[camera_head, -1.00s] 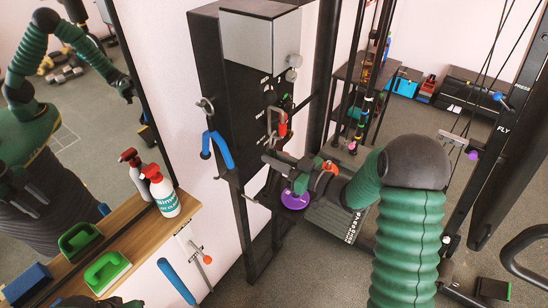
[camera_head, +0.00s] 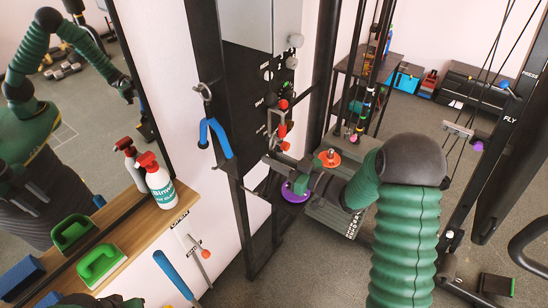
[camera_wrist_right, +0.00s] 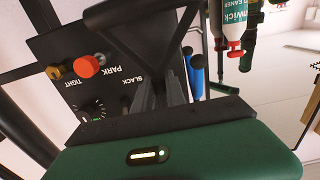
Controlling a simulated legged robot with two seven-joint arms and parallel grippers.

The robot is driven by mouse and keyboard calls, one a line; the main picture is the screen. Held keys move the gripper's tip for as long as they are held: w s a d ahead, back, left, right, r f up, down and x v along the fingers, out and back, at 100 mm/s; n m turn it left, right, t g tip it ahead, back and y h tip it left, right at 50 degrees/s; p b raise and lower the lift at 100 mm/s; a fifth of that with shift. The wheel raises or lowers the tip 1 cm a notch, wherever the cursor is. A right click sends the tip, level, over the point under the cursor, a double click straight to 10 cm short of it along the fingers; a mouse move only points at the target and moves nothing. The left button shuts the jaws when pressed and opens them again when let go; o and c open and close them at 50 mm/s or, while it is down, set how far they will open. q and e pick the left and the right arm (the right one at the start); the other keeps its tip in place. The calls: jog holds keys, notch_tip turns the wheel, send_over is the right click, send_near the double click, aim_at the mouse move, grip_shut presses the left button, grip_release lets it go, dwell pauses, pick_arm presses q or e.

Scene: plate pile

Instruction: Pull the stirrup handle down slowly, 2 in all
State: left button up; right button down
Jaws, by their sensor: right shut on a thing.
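The black stirrup handle (camera_wrist_right: 142,30) shows in the right wrist view as a triangular frame reaching up from between my fingers. My right gripper (camera_wrist_right: 170,95) is shut on it. In the head view my right gripper (camera_head: 274,164) is in front of the black machine column, below a red-and-grey connector (camera_head: 282,128). The dark handle is hard to tell from the gripper there. My left gripper's fingers are outside the head view; only a piece of that arm shows at the bottom left edge.
The black column (camera_head: 232,85) carries a panel with a red knob (camera_wrist_right: 88,65) marked PARK.

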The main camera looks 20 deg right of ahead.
jog(key=shift+f, duration=0.15)
jog(key=shift+f+b, duration=0.8)
jog(key=shift+f, duration=0.3)
jog(key=shift+f+b, duration=0.35)
jog(key=shift+f, duration=0.1)
jog(key=shift+r+p, duration=1)
jog(key=shift+r, duration=0.25)
jog(key=shift+r+p, duration=0.9)
jog(key=shift+r, duration=0.25)
